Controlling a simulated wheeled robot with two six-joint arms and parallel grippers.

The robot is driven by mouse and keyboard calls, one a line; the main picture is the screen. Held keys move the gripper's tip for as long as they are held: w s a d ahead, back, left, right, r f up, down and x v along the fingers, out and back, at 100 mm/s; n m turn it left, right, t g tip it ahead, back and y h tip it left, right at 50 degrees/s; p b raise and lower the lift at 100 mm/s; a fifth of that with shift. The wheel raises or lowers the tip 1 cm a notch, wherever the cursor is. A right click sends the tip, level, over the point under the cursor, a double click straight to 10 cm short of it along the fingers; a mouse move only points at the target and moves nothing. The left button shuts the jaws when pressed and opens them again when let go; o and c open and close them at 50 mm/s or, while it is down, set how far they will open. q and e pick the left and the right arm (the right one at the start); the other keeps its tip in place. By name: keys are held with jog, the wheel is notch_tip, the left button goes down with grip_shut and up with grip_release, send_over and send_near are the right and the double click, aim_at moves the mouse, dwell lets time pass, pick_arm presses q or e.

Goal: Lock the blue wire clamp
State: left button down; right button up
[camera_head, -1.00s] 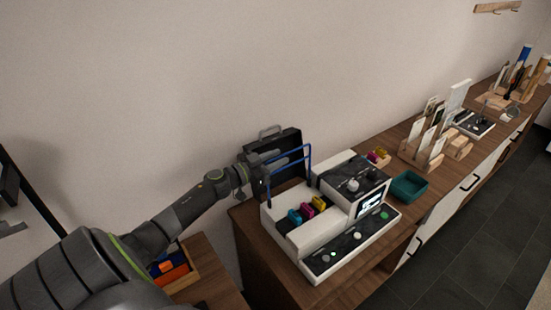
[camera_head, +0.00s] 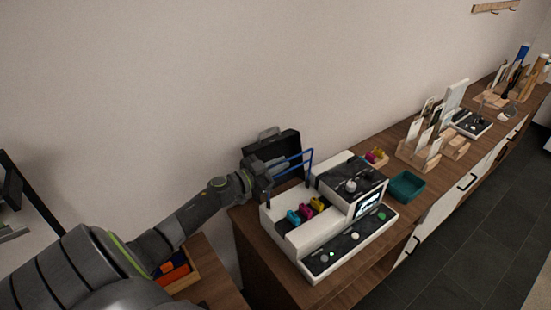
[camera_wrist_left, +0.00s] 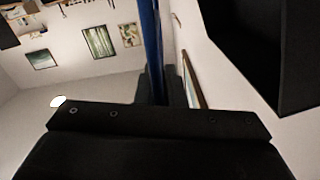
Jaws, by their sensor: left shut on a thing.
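The blue wire clamp (camera_head: 308,158) is a thin blue frame. It stands out to the right of my left gripper (camera_head: 270,172), above the left end of the white device (camera_head: 330,236). My left gripper is shut on it, though the dark fingers hide the grip itself in the head view. In the left wrist view, a blue bar of the clamp (camera_wrist_left: 152,45) runs up from between the dark fingers (camera_wrist_left: 158,92). I cannot tell where the clamp's far end touches anything. My right gripper is out of view.
A black case (camera_head: 274,143) with a handle stands close behind my gripper at the wall. Blue, magenta and yellow pieces (camera_head: 305,211) sit in the device. A teal tray (camera_head: 408,186) and card holders (camera_head: 422,147) are further right. An orange-and-blue bin (camera_head: 173,271) lies below my arm.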

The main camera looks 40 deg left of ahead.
pick_arm(q)
jog(key=s+d+f+m+p, duration=0.1)
jog(key=d+f+m+p, duration=0.1)
jog(key=d+m, duration=0.3)
jog(key=shift+s+d, duration=0.4)
jog(key=shift+d, duration=0.25)
jog(key=c, duration=1.6)
grip_release()
jog(key=shift+o, duration=0.2)
jog(key=shift+s, duration=0.15)
